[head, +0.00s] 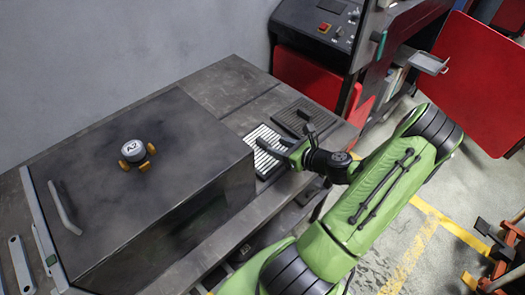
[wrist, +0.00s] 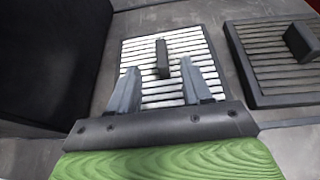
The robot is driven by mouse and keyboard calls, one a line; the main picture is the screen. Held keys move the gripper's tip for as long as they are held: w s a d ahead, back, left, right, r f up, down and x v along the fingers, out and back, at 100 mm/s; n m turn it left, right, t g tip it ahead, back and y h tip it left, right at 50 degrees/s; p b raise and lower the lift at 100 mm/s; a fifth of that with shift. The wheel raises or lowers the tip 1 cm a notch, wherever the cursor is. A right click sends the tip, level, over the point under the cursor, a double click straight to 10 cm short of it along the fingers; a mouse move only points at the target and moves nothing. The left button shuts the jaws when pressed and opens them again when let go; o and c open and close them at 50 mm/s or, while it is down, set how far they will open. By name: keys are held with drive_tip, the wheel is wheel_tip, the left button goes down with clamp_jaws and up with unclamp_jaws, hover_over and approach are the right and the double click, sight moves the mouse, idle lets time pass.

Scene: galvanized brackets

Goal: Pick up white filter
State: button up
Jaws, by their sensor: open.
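The white filter (head: 258,140) is a flat, ribbed panel in a dark frame, lying on the grey workbench to the right of a large dark box. In the wrist view the white filter (wrist: 148,90) has an upright dark handle (wrist: 162,59) at its middle. My gripper (head: 272,148) is over the filter and partly hides it in the head view. In the wrist view my gripper (wrist: 160,75) has its two grey fingers apart, with the handle showing between and just beyond the tips. I cannot tell the height of the tips above the filter.
A dark filter (head: 303,116) with its own handle lies close to the right of the white one. The workbench (head: 235,85) is bare behind the filters.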

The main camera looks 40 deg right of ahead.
sight(265, 143)
drive_tip(key=b+x, duration=0.1)
drive_tip(key=x, duration=0.5)
drive_tip(key=shift+w+f, duration=0.3)
drive_tip(key=shift+s, duration=0.1)
drive_tip(key=shift+c, duration=0.3)
drive_tip(key=shift+r, duration=0.1)
clamp_jaws()
